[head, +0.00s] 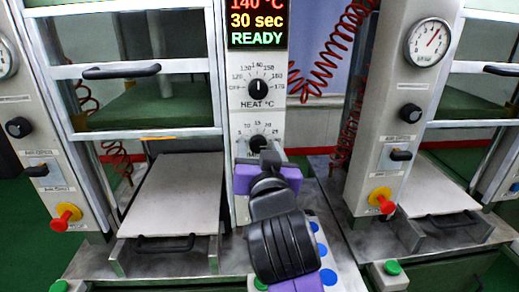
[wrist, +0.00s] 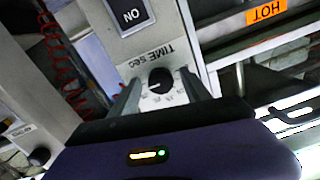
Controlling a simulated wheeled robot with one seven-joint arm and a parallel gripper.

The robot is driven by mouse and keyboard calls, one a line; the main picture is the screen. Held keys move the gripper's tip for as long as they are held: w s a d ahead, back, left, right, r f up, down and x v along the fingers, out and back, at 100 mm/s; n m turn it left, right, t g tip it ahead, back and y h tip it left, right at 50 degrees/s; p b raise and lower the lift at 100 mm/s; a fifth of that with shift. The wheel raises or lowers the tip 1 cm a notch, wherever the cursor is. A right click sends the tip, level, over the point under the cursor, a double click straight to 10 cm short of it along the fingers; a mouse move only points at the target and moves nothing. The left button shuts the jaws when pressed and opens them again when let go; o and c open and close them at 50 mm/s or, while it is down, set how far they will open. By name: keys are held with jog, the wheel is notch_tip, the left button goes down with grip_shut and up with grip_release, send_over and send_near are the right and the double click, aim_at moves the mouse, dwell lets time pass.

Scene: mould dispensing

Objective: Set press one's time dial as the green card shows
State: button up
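The time dial (head: 258,143) is a small black knob on a white scale, low on the press's control column in the head view. In the wrist view the dial (wrist: 160,79) shows below the upside-down label "TIME sec". My gripper (wrist: 159,88) has one finger on each side of the knob, with gaps visible, so it looks open around it. In the head view my gripper (head: 261,154) covers the lower part of the dial. The display (head: 257,22) above reads 140 °C, 30 sec, READY. No green card is in view.
The black heat dial (head: 258,88) sits just above the time dial. An ON switch (wrist: 131,15) and a HOT label (wrist: 266,12) show in the wrist view. A pale plate (head: 175,195) lies at the left, and a second press column (head: 400,110) stands at the right.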

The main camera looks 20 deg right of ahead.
jog(key=v, duration=0.7)
jog(key=shift+s+b, duration=0.4)
jog(key=shift+b, duration=0.05)
jog(key=shift+a, duration=0.1)
